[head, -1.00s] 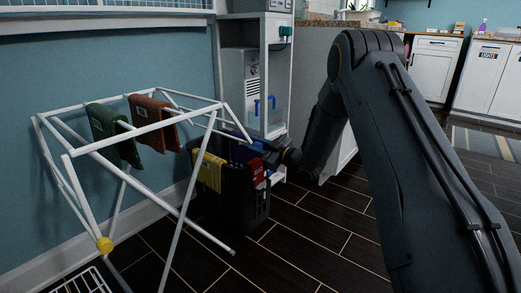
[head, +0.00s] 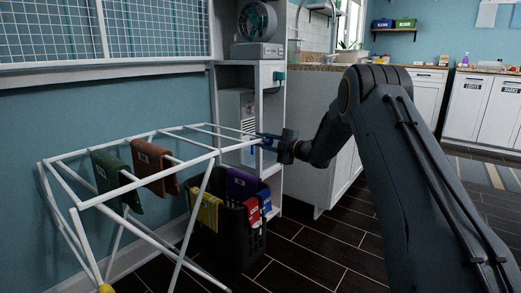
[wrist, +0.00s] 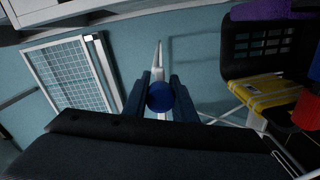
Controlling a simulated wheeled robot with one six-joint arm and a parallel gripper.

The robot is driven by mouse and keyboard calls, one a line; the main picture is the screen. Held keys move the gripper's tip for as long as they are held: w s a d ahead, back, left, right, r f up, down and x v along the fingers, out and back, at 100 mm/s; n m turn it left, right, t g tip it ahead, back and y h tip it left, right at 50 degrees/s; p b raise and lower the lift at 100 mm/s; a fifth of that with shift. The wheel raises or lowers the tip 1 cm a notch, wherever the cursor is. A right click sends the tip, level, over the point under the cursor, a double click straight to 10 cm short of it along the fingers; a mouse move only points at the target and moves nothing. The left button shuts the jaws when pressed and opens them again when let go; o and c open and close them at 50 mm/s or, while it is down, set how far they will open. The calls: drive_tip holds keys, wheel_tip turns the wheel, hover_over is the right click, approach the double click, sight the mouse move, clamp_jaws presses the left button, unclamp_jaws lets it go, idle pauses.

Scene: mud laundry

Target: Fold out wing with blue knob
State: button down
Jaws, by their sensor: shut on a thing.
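The white drying rack (head: 100,202) stands at the left, a green cloth (head: 108,177) and a brown cloth (head: 153,166) hanging over its bars. Its wing (head: 232,147) extends from the right end of the top frame toward my gripper and looks near level. My gripper (head: 272,141) is at the outer end of the wing. In the wrist view its two blue fingers are closed around the round blue knob (wrist: 160,97), with a white bar (wrist: 159,58) beyond it. In the head view the knob itself is hard to tell from the fingers. A yellow knob (head: 106,288) shows low on the rack.
A dark hamper (head: 235,240) with yellow, purple and red cloths stands below the wing. A white shelf unit (head: 265,85) with a fan on top is just behind my gripper. White cabinets (head: 425,92) stand farther right.

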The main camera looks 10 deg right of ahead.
drive_tip(key=shift+r+n+p, duration=0.4)
drive_tip(key=shift+r+n, duration=0.3)
drive_tip(key=shift+r, duration=0.55)
drive_tip(key=c, duration=1.5)
unclamp_jaws()
drive_tip(key=shift+o, duration=0.2)
drive_tip(key=p+v, duration=0.2)
drive_tip(key=v, duration=0.5)
drive_tip(key=shift+s+d+p, duration=0.25)
drive_tip(key=shift+p, duration=0.05)
